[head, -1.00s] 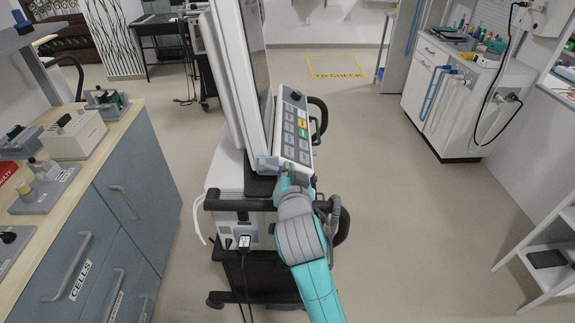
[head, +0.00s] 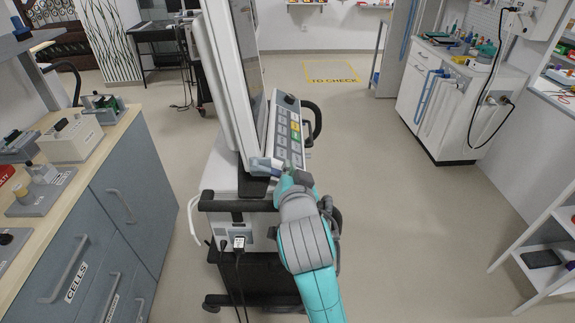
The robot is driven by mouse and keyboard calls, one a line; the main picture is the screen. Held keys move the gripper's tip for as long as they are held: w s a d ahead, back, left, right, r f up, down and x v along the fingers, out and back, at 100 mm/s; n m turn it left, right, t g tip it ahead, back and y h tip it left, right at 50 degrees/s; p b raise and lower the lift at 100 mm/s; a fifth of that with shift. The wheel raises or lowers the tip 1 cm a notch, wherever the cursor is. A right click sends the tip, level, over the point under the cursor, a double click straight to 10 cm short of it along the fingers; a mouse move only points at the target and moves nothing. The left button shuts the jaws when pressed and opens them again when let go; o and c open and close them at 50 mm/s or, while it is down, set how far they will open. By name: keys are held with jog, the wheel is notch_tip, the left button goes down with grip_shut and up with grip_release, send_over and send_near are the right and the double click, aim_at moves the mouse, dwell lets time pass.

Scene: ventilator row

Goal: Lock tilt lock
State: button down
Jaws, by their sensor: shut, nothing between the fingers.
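The ventilator (head: 231,180) stands on a wheeled cart in the middle of the head view, its tall screen (head: 233,80) seen nearly edge-on. A keypad panel (head: 284,133) with grey, yellow and green keys slopes out at the screen's right. A small light grey-blue piece (head: 262,164) sits at the screen's lower near corner; I cannot tell for sure that it is the tilt lock. My gripper (head: 287,170) is shut and empty, right beside this piece at the panel's near end. My wrist hides part of the cart, and I cannot tell whether the fingertips touch anything.
A counter (head: 122,128) with drawers and several small devices stands close on the left. Dark handles (head: 222,206) and cables (head: 239,262) stick out from the cart's near side. A white shelf (head: 548,245) is at the right. The floor (head: 400,220) between is clear.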

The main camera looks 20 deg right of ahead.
jog(key=shift+v, duration=2.75)
jog(key=shift+f, duration=0.15)
